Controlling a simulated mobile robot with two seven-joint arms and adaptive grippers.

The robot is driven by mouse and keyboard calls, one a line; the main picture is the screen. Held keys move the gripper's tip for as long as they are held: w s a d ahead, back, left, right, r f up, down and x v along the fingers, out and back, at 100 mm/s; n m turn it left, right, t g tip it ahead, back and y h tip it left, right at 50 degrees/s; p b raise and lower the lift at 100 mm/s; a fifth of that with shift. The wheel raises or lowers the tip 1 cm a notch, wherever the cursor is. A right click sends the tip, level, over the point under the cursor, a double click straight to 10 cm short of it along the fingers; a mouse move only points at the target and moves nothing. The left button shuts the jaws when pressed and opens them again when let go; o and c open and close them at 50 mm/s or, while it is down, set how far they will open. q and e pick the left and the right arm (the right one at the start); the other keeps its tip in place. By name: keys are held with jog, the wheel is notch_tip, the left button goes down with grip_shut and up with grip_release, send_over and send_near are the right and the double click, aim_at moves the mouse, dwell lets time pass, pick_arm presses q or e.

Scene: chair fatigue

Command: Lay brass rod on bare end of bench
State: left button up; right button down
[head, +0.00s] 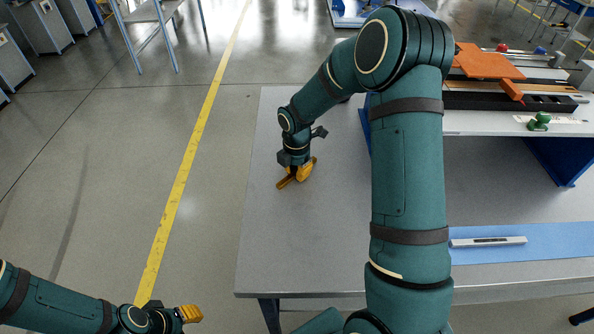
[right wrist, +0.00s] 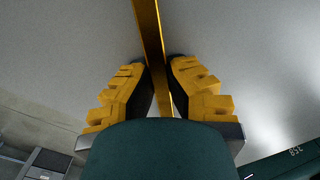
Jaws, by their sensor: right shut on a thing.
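The bench (head: 290,240) has a bare grey left end. My right gripper (head: 298,176) is low over this bare end, with its fingers pointing down. It is shut on the brass rod (head: 284,184). In the right wrist view the brass rod (right wrist: 149,28) runs between the two yellow fingers (right wrist: 161,75) and out past the top edge. The rod looks level and close to the bench top; I cannot tell whether it touches. My left gripper (head: 190,314) is off the bench at the lower left, and its finger gap does not show.
A raised shelf with an orange plate (head: 487,62) and a green knob (head: 539,121) stands at the right. A metal bar (head: 488,241) lies on a blue mat (head: 560,238) at the front right. The bench around my right gripper is clear.

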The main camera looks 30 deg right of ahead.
aim_at(296, 171)
jog(key=c, duration=1.1)
grip_release()
jog(key=shift+s+f, duration=0.1)
jog(key=shift+f, duration=0.15)
jog(key=shift+c, duration=0.2)
jog(key=shift+r, duration=0.35)
notch_tip(296, 171, up, 12)
jog(key=p, duration=0.2)
jog(key=shift+p, duration=0.4)
jog(key=shift+a, duration=0.1)
